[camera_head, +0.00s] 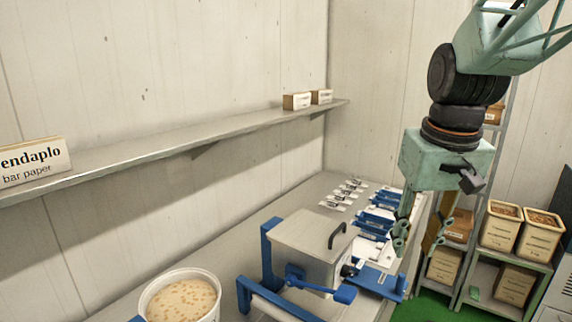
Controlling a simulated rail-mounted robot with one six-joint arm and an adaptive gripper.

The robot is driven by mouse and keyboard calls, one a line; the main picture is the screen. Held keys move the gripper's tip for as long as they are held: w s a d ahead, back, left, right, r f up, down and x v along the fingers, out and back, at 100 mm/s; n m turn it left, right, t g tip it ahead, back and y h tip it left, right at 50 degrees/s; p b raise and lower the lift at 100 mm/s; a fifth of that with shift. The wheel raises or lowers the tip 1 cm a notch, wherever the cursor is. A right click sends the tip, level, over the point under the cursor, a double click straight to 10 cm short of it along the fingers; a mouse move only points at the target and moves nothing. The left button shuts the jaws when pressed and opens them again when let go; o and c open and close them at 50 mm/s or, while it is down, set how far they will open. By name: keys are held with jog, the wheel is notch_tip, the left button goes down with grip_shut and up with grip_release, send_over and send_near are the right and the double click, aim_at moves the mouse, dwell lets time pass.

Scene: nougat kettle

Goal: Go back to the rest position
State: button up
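My gripper (420,238) hangs from my pale green arm at the right of the head view, pointing down. Its two fingers look spread apart with nothing seen held between them, so it appears open. It is in front of the right end of the worktable, to the right of the kettle machine (312,245), a grey box with a black handle in a blue frame. I cannot tell the exact gap between the gripper and the machine's blue side plate (378,281).
A white tub of nut-dotted mix (180,299) stands at the front left. Blue trays (376,217) and small labelled packets (347,191) lie on the worktable (235,259). A wall shelf (180,144) runs above. A rack with ingredient bins (501,227) stands at the right.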

jog(key=s+a+t+b, duration=0.1)
jog(key=s+a, duration=0.1)
jog(key=s, duration=1)
jog(key=s+a+b, duration=0.2)
jog(key=s+a, duration=0.1)
jog(key=s, duration=0.9)
jog(key=shift+s+f+t, duration=0.2)
jog(key=shift+s+t, duration=0.1)
jog(key=shift+t, duration=0.1)
jog(key=shift+w, duration=0.1)
dwell(0.4)
